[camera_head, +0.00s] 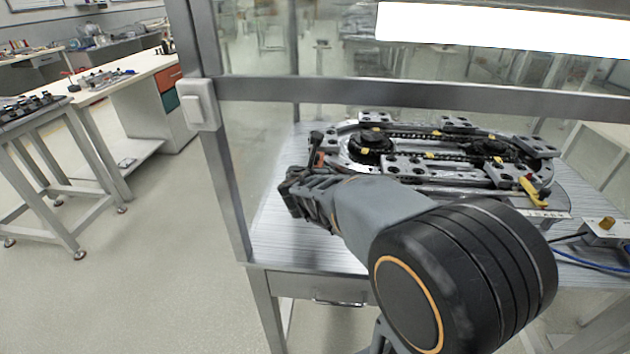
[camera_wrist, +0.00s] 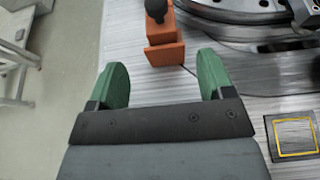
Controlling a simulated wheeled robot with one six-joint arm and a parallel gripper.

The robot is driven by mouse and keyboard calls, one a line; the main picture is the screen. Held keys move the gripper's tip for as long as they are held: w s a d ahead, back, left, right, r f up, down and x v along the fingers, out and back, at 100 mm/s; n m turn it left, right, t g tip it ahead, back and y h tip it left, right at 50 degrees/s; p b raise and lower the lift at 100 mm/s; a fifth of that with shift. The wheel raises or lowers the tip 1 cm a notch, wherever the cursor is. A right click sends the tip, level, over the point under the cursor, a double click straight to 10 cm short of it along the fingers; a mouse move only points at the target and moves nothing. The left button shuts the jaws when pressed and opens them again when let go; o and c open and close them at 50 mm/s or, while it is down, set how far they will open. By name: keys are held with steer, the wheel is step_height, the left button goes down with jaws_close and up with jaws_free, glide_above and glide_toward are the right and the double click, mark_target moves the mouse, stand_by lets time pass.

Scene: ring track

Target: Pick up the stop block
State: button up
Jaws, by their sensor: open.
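An orange block (camera_wrist: 165,53) with a black ball-shaped knob (camera_wrist: 156,9) is at the top middle of the wrist view; I take it for the stop block. In the head view it shows as a small red-orange piece (camera_head: 319,158) at the left end of the ring track (camera_head: 440,160), partly hidden by my arm. My gripper (camera_wrist: 163,80) has green fingers spread apart with nothing between them. In the wrist view the block's near end lies between the lines of the two fingertips, just ahead of them. In the head view my gripper (camera_head: 292,194) is over the table's left side.
The ring track fills much of the striped table (camera_head: 285,235), inside a metal frame with a post (camera_head: 222,170) at left. A dark plate with a yellow square (camera_wrist: 294,137) lies right of my gripper. A grey box with a yellow knob (camera_head: 606,230) stands at far right.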

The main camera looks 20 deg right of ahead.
mark_target(316, 164)
steer(key=b+x, duration=0.1)
steer(key=x, duration=1)
steer(key=shift+w+d+b, duration=0.1)
steer(key=shift+b, duration=0.3)
jaws_close()
steer(key=shift+r, duration=0.1)
